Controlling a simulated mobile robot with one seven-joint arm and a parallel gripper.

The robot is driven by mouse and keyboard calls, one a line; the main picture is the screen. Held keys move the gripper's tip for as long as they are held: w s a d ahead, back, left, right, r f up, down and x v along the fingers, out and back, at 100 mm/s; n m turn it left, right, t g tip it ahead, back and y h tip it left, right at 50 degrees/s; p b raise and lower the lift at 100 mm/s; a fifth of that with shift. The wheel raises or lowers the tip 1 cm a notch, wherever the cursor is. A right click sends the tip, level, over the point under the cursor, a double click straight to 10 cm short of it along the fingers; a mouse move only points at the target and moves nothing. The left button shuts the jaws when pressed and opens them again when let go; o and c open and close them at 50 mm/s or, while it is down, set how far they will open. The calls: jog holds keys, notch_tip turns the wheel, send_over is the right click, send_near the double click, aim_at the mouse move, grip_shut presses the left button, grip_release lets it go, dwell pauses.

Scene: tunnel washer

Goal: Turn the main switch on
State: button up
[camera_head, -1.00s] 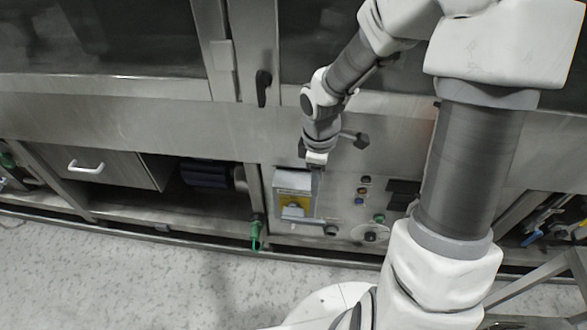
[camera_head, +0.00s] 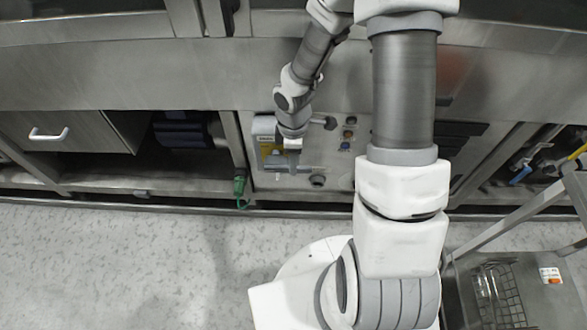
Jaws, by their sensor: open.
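The main switch box (camera_head: 264,127) is a pale grey housing with a yellow plate (camera_head: 267,151), low on the machine's front panel. My gripper (camera_head: 291,158) is in front of the right part of this box and hides much of its face and the switch knob. The gripper is open. Its fingers are small and blurred against the box, so I cannot tell whether they touch the knob or stand around it.
Small buttons (camera_head: 347,134) and a dark round fitting (camera_head: 317,181) are right of the box. A green plug (camera_head: 239,187) hangs to its left. A white drawer handle (camera_head: 48,134) is far left. A metal cart with a wire basket (camera_head: 497,294) stands lower right. The floor (camera_head: 120,270) at left is clear.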

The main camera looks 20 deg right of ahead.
jog(key=shift+f+b, duration=0.3)
jog(key=shift+f, duration=0.95)
grip_shut()
dwell(0.5)
